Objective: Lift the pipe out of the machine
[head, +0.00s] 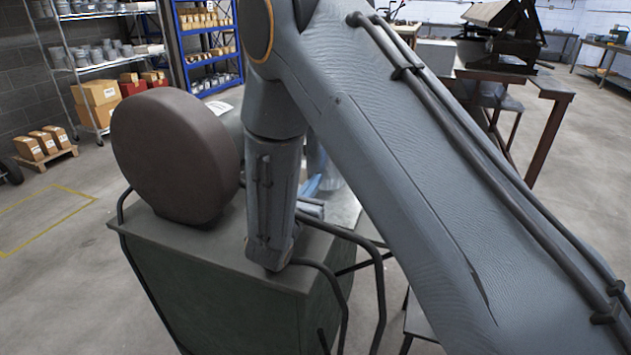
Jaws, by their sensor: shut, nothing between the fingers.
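The machine has a dark green cabinet (215,285) with a large brown round disc (175,155) standing on its top at the left. My grey arm crosses the middle and right of the head view and covers much of the area behind the cabinet. A pale, shiny metal surface (343,207) shows in the gap between my arm links. I cannot tell whether it is the pipe or part of the machine. A small blue piece (311,184) shows beside it. My gripper's fingers are hidden behind my arm.
Dark bent tubes (378,285) curve around the cabinet's right side. Shelves with cartons and parts (100,60) stand at the back left, and a blue rack (208,45) beside them. A brown-legged table (550,90) stands at the back right.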

